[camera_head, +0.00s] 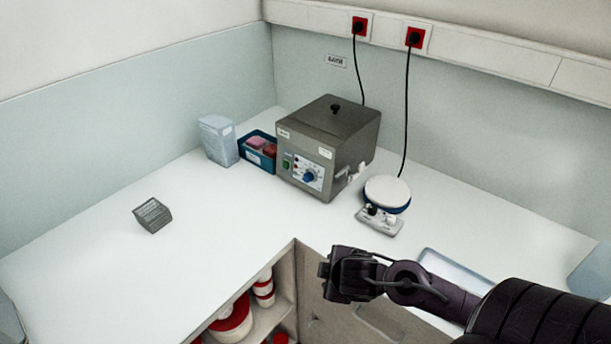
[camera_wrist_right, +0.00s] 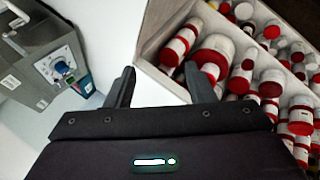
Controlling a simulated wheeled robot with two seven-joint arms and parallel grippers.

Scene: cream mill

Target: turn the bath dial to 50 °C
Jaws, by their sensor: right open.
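The bath (camera_head: 330,149) is a grey metal box with a lidded top, standing on the white bench in the corner. Its front panel carries a blue dial (camera_head: 309,176) and a green switch (camera_head: 287,163). In the right wrist view the bath (camera_wrist_right: 30,60) is at the left edge, with the dial (camera_wrist_right: 62,68) facing the camera. The dial's exact setting is too small to read. My right gripper (camera_head: 325,277) is in front of the bench, well short of the bath. Its two fingers (camera_wrist_right: 160,88) are apart with nothing between them. My left gripper is not in view.
A stirrer plate (camera_head: 387,193) stands right of the bath. A blue tray (camera_head: 252,158) and a clear box (camera_head: 218,140) stand left of it. A grey rack (camera_head: 152,214) sits on the open left bench. Below, a shelf (camera_wrist_right: 160,40) holds red-lidded containers. The bench before the bath is clear.

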